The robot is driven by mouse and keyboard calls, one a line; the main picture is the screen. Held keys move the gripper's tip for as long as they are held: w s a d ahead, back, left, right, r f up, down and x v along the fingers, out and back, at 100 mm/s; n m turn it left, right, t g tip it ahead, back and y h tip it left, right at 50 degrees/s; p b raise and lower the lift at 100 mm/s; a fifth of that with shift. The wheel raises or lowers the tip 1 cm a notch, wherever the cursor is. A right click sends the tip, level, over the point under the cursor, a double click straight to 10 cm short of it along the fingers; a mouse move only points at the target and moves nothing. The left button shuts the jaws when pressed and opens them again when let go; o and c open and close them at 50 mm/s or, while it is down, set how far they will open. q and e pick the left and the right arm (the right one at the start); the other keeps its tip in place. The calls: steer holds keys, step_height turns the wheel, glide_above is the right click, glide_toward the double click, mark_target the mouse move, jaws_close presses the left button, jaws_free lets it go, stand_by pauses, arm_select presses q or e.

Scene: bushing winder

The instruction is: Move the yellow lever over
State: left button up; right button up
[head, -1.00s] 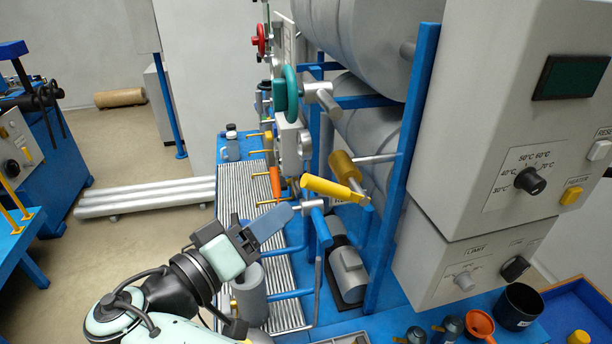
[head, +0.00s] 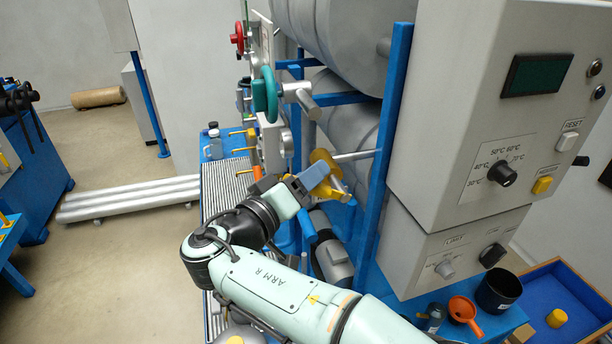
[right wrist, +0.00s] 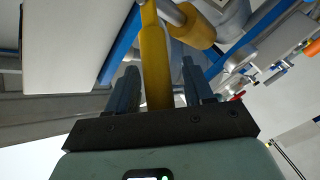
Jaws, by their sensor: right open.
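The yellow lever (head: 331,190) is a yellow bar at the blue frame of the winder, mostly hidden behind my right gripper in the head view. In the right wrist view the yellow lever (right wrist: 155,55) runs lengthwise between the two dark fingers. My right gripper (head: 312,178) is open, with its fingers on either side of the lever; the right gripper (right wrist: 158,75) shows a gap beside the lever. Whether a finger touches it I cannot tell. My left gripper is not in view.
A yellow roller (head: 322,160) on a grey rod sits just above the lever; it also shows in the wrist view (right wrist: 190,27). A teal handwheel (head: 265,94) is above left. A blue post (head: 388,120) and a grey control box (head: 470,150) stand to the right.

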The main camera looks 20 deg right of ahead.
jaws_close()
steer(key=shift+r, duration=0.1)
steer(key=shift+d+r+m+g+y, duration=0.6)
steer(key=shift+d+r+m+y, duration=0.2)
steer(key=shift+y, duration=0.1)
steer(key=d+m+y, duration=0.1)
steer(key=d+r+m+g+y+p, duration=0.1)
steer(key=d+y, duration=0.1)
steer(key=d+r+m+g+y, duration=0.1)
steer(key=y, duration=0.1)
steer(key=shift+d+p, duration=0.35)
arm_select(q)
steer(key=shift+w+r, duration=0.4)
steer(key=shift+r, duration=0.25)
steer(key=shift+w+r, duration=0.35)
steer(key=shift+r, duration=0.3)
arm_select(e)
steer(key=shift+w+d+m+y, duration=0.1)
steer(key=shift+d+m+y, duration=0.3)
steer(key=shift+d+y, duration=0.6)
steer(key=shift+a, duration=0.2)
